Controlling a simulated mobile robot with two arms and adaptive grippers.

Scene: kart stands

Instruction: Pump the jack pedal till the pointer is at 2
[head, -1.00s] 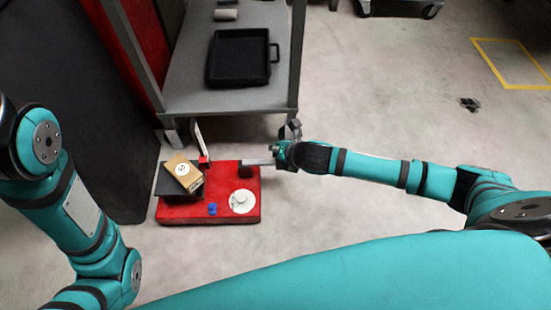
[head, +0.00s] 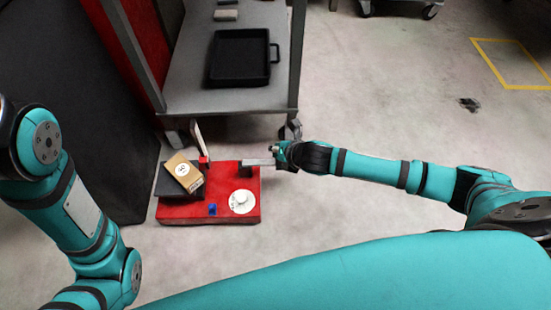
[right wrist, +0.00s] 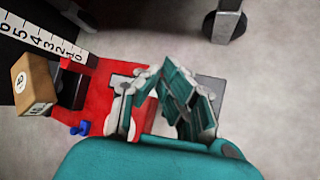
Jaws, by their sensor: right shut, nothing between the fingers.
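The red jack (head: 230,212) stands on the floor. Its grey pedal (head: 258,162) sticks out to the right at the back, and also shows under my gripper in the right wrist view (right wrist: 211,88). A white scale (right wrist: 45,38) numbered from 0 up stands beside the platform; a small red pointer (right wrist: 68,63) appears near its 0 end. A brown box (head: 184,172) rests on the black platform (head: 166,184). My right gripper (head: 286,154) is shut and empty at the pedal's outer end; I cannot tell whether it touches. My left gripper is out of view.
A grey cart (head: 190,97) with a black tray (head: 240,57) stands just behind the jack. A blue knob (head: 212,210) and a white round dial (head: 242,202) sit on the jack's front. Open floor lies to the right.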

